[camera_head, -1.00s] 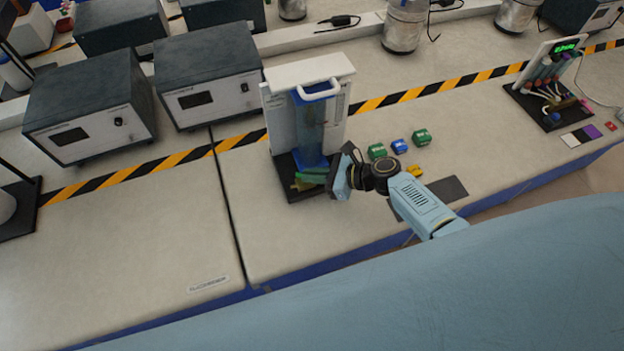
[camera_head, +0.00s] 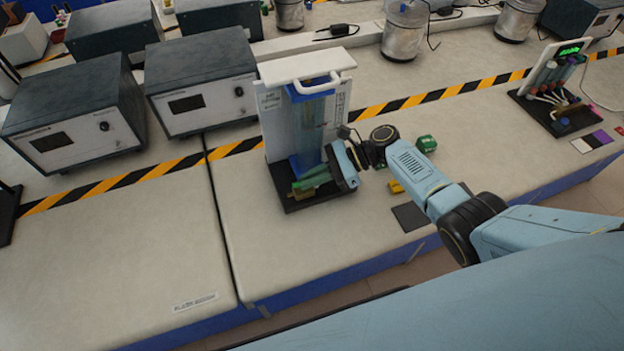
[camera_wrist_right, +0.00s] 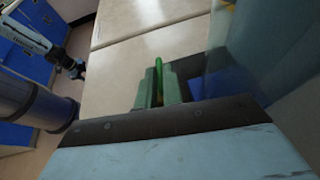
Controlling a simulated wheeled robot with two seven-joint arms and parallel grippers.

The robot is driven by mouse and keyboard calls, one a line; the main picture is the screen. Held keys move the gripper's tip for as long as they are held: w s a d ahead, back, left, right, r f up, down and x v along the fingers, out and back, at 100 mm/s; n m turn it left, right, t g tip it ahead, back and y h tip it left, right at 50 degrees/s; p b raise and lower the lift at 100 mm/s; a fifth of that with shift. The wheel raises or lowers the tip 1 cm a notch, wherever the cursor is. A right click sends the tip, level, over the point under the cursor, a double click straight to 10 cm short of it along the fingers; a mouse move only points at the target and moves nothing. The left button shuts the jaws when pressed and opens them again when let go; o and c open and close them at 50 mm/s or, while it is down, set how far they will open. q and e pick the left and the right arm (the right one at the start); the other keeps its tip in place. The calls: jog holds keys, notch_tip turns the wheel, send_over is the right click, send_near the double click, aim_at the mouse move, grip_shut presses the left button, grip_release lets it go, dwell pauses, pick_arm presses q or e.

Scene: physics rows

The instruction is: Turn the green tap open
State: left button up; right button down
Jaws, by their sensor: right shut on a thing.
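My right gripper (camera_head: 313,181) has green fingers and reaches in from the right to the foot of a white-backed stand (camera_head: 280,125) with a blue clear column (camera_head: 308,130). In the right wrist view, the right gripper's fingers (camera_wrist_right: 158,86) are shut on the green tap (camera_wrist_right: 158,66), whose green lever shows between and beyond them. A bit of yellow shows between the fingers. In the head view the fingers largely hide the tap. My left gripper is outside the head view; a small dark arm end (camera_wrist_right: 75,68) at the wrist view's left may be it.
The stand's black base (camera_head: 310,204) rests on the pale bench. A green block (camera_head: 426,143) and a yellow block (camera_head: 396,186) lie by my right arm. Grey instrument boxes (camera_head: 200,90) stand at left.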

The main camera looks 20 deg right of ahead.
jog(key=c, duration=1.5)
grip_release()
jog(key=shift+a, duration=0.1)
jog(key=shift+c, duration=0.2)
jog(key=v, duration=1.3)
jog(key=shift+d, duration=0.25)
